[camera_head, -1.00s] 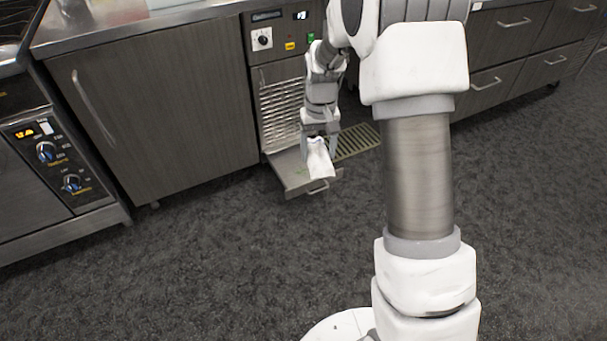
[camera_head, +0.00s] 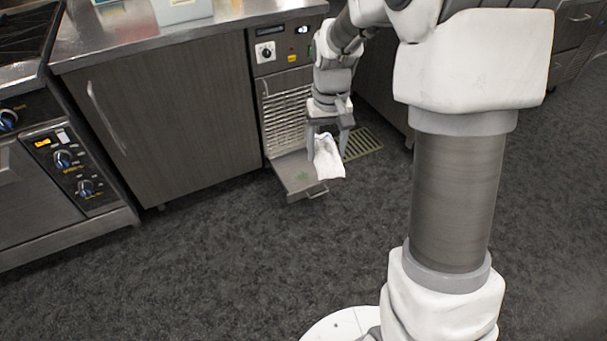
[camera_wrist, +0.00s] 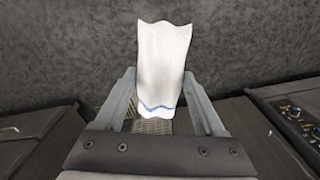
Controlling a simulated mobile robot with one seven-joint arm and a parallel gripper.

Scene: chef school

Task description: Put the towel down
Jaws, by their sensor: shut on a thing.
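The white towel (camera_head: 328,158) hangs from my gripper (camera_head: 328,148), with its lower end free. My gripper points down and is shut on the towel, one finger on each side of it. In the wrist view the towel (camera_wrist: 163,60) shows a blue stripe near the gripper and stands out past both fingertips, with dark floor behind it. In the head view the towel is in front of the pulled-out low drawer (camera_head: 297,172) and overlaps its right side. I cannot tell how high it hangs above the floor.
A cabinet (camera_head: 165,120) and a louvred unit (camera_head: 287,115) with a knob stand behind, under a steel worktop (camera_head: 130,35). An oven (camera_head: 65,170) is at the left. A floor grate (camera_head: 360,143) lies right of the drawer. The carpet (camera_head: 200,255) in front is clear.

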